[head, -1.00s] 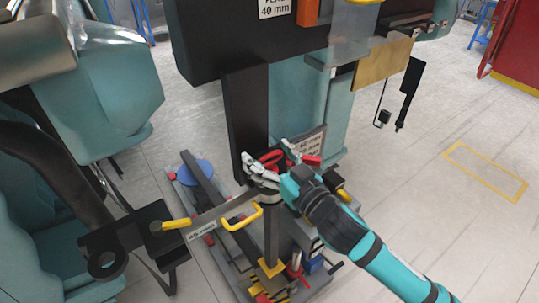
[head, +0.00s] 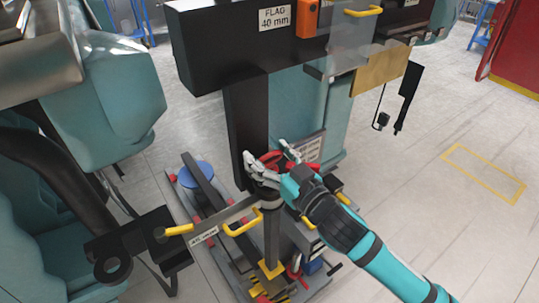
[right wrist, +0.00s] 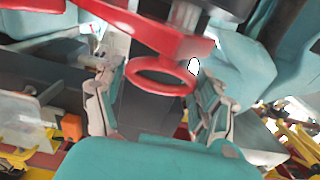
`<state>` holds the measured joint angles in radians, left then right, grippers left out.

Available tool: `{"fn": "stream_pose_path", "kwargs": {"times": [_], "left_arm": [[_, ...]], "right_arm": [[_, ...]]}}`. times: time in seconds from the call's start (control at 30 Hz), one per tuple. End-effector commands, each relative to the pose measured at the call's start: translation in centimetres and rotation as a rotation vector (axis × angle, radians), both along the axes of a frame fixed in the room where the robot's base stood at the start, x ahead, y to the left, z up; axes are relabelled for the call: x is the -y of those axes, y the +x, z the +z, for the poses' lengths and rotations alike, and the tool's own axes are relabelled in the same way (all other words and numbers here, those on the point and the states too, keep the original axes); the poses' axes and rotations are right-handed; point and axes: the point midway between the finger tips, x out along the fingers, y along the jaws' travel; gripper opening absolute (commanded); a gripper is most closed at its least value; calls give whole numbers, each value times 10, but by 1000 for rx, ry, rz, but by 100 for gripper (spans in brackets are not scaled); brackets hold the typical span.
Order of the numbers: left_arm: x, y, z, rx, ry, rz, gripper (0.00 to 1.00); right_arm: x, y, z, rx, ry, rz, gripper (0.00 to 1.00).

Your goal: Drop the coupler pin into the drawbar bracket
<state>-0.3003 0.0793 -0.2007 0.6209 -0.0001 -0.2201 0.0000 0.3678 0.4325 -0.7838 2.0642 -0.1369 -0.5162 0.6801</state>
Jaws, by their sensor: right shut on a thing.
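My right gripper (head: 270,166) is at the centre of the head view, beside the dark upright. It is shut on a red ring-handled part (head: 268,157); I cannot tell whether this is the coupler pin. In the right wrist view the red ring (right wrist: 160,76) shows between the two fingers. A grey bar with a yellow grip (head: 180,229) runs left from a dark post (head: 271,235) below the hand. Its left end is beside a black bracket (head: 155,236) with a round hole at its far left. My left gripper is out of view.
A black beam labelled FLAG 40 mm (head: 230,55) hangs above the hand, with a brass-coloured plate (head: 380,69) at right. A grey base (head: 188,215) carries several tools and a blue disc (head: 197,174). The floor at right (head: 440,230) is clear.

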Motion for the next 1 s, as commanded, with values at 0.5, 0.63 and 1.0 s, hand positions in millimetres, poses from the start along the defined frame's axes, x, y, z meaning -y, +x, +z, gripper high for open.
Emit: {"fn": "stream_pose_path", "kwargs": {"times": [0.5, 0.63, 1.0], "left_arm": [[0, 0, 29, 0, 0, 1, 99], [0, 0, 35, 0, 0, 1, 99], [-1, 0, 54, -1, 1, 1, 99]], "right_arm": [[0, 0, 31, 4, 3, 1, 23], [0, 0, 37, 4, 3, 1, 23], [0, 0, 56, 3, 4, 1, 23]]}}
